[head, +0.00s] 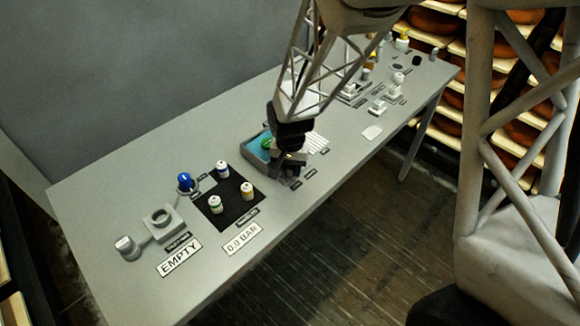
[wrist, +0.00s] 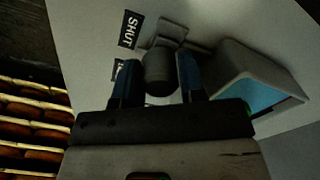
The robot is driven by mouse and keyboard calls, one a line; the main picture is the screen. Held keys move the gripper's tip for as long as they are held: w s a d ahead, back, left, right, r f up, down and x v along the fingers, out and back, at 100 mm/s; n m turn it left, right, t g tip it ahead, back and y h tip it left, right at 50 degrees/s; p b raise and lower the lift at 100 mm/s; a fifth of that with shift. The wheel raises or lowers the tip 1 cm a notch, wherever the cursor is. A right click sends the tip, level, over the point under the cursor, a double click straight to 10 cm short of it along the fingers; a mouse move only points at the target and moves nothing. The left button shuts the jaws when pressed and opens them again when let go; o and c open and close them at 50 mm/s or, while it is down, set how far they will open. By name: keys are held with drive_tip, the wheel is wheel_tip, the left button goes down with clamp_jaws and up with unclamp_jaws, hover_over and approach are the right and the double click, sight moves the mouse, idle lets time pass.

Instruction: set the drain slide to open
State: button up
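The drain slide's dark knob (wrist: 160,72) stands between the two fingers of my gripper (wrist: 157,78) in the wrist view. The fingers flank it closely, but I cannot tell whether they press on it. A grey slide base (wrist: 172,38) shows just beyond the knob. A label reading SHUT (wrist: 130,28) lies beside its far end. A second label (wrist: 118,68) is mostly hidden by the left finger, and its text is unreadable. In the head view my gripper (head: 288,172) is low over the table, and the arm's end hides the knob.
A grey tray with a blue floor (wrist: 262,82) stands close to the right finger; it also shows in the head view (head: 256,152). A dark mat (head: 230,192) with small bottles, a blue knob (head: 185,181) and EMPTY (head: 180,258) and 0.9 BAR (head: 243,238) signs lie left on the table.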

clamp_jaws()
drive_tip(key=shift+w+d, duration=1.6)
drive_tip(key=shift+o, duration=2.3)
unclamp_jaws()
drive_tip(key=shift+r, duration=0.1)
wheel_tip(320, 180, up, 8)
drive_tip(key=shift+f, duration=0.2)
